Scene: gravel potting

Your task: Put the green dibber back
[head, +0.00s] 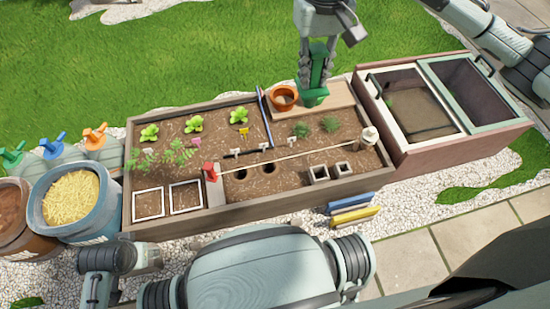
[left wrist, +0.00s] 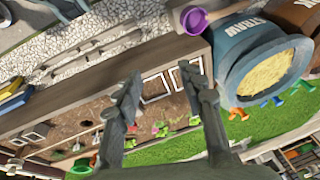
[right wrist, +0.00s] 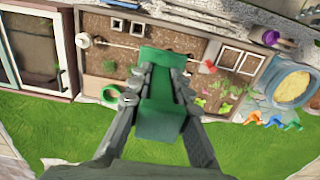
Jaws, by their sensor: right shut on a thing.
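The green dibber (head: 318,65) is upright between the fingers of my right gripper (head: 316,82), which is shut on it. It also shows in the right wrist view (right wrist: 160,115), with my right gripper (right wrist: 158,72) around it. A green ring or pot (head: 313,99) is on the wooden board (head: 340,92) at the back of the bed, just below the dibber; it shows in the right wrist view (right wrist: 110,94) too. I cannot tell whether the dibber's lower end is inside it. My left gripper (left wrist: 158,78) is open and empty, away from the dibber.
An orange pot (head: 285,98) stands beside the green one. The planting bed (head: 250,212) holds seedlings, labels, white frames and a string line. A cold frame (head: 455,145) stands right, a straw bucket (head: 102,205) left.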

